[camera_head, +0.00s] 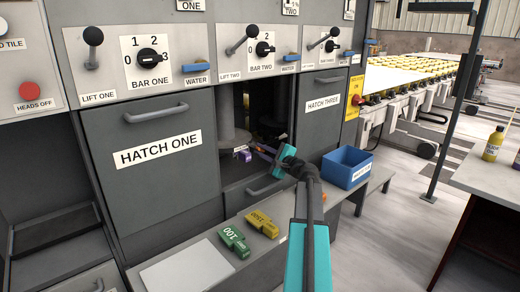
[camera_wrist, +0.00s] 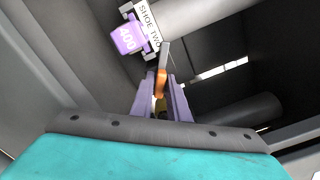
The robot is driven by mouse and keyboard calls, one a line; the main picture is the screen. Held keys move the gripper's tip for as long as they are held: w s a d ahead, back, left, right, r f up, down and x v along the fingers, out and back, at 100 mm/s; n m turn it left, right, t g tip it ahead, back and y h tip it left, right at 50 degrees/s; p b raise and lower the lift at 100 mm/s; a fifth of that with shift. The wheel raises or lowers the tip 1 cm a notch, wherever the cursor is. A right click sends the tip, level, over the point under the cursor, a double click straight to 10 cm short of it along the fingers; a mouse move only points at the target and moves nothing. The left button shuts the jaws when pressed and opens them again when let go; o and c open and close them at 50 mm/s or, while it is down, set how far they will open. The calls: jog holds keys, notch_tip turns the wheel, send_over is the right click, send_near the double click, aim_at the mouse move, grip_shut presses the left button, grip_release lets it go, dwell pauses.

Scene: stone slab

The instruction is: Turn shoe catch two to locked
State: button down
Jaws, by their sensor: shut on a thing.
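The shoe two holder shows in the wrist view with its "SHOE TWO" label (camera_wrist: 149,25) and a purple block marked 400 (camera_wrist: 127,38) beside it. Shoe catch two shows as a thin grey lever (camera_wrist: 165,55) with an orange grip (camera_wrist: 160,84), just below the label. My gripper (camera_wrist: 161,90) has its purple fingers shut on the orange grip. In the head view my gripper (camera_head: 262,151) reaches into the open middle bay, right of the purple block (camera_head: 242,154). The catch's locked or unlocked marking is not readable.
Hatch one (camera_head: 160,175) and hatch three (camera_head: 325,105) are shut on either side of the bay. A yellow block (camera_head: 261,223) and a green block (camera_head: 233,240) lie on the front ledge. A blue bin (camera_head: 347,165) stands right of my arm.

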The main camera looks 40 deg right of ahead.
aim_at(262, 151)
jog(key=c, duration=1.8)
grip_release()
jog(key=shift+s+f, duration=0.1)
jog(key=shift+f, duration=0.05)
jog(key=shift+c, duration=0.2)
jog(key=shift+s, duration=0.15)
jog(key=shift+s+a, duration=0.2)
jog(key=shift+s, duration=2.65)
jog(key=s+a, duration=0.1)
jog(key=s, duration=1.2)
jog(key=shift+s+p, duration=0.4)
jog(key=shift+p, duration=0.05)
